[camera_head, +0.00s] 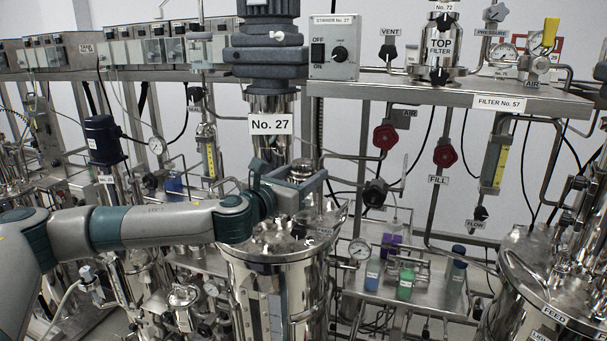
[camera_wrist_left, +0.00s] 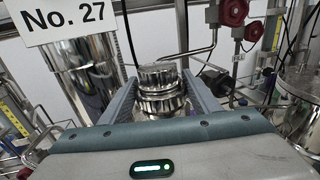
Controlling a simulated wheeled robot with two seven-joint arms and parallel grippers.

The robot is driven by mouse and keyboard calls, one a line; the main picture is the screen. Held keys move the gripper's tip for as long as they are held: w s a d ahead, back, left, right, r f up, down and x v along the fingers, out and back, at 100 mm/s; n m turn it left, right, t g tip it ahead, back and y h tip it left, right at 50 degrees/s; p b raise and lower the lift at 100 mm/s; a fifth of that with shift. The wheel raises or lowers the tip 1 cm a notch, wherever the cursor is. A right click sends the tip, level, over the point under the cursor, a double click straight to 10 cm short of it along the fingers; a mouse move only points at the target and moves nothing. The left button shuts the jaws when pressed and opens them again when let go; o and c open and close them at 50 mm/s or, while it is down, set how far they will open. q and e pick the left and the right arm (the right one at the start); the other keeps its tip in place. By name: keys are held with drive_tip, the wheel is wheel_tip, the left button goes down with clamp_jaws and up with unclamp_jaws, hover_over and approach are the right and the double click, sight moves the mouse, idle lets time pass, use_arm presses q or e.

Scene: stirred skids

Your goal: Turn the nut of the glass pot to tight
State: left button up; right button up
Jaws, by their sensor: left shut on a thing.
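A ribbed metal nut (camera_wrist_left: 158,92) with a knurled top shows between my left gripper's fingers in the left wrist view. In the head view, its top (camera_head: 301,167) shows above the lid of the shiny steel vessel (camera_head: 265,290) under the No. 27 stirrer. My left gripper (camera_head: 308,185) reaches in from the left and is shut on the nut, one finger on each side; it also shows in the left wrist view (camera_wrist_left: 161,98). The gripper hides the nut's lower part and any glass pot beneath it. My right gripper is not in view.
The No. 27 stirrer column (camera_head: 270,110) rises close behind the gripper. A switch box (camera_head: 334,47) hangs above right. Red valve knobs (camera_head: 385,137) sit behind to the right. Bottles (camera_head: 405,284) stand on a low shelf. Another vessel (camera_head: 545,290) stands at the far right.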

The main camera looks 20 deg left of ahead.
use_arm(q)
drive_tip(key=shift+a+f+m+g+h+p, duration=0.1)
drive_tip(key=shift+m+g+h+p, duration=0.3)
drive_tip(key=shift+m+h, duration=0.65)
drive_tip(key=shift+m+g+h+p, duration=0.1)
drive_tip(key=shift+m+g+h, duration=0.55)
drive_tip(key=shift+h, duration=0.7)
drive_tip(key=shift+f+m+g+h, duration=0.1)
drive_tip(key=shift+m+g+h, duration=0.85)
drive_tip(key=shift+h, duration=0.35)
drive_tip(key=shift+f+m+g+h+b, duration=0.1)
drive_tip(key=shift+m+g+h+b, duration=1.15)
drive_tip(key=shift+g+h+b, duration=0.1)
drive_tip(key=shift+m+g+h+b, duration=0.45)
drive_tip(key=shift+m+g+b, duration=0.15)
drive_tip(key=shift+g+b, duration=0.25)
drive_tip(key=shift+m+g+h+b, duration=0.4)
drive_tip(key=shift+m+g+b, duration=0.1)
drive_tip(key=shift+g+b, duration=0.1)
drive_tip(key=shift+r, duration=0.2)
drive_tip(key=o, duration=1)
drive_tip(key=shift+o, duration=0.2)
drive_tip(key=shift+s+r, duration=0.1)
drive_tip(key=shift+r, duration=0.05)
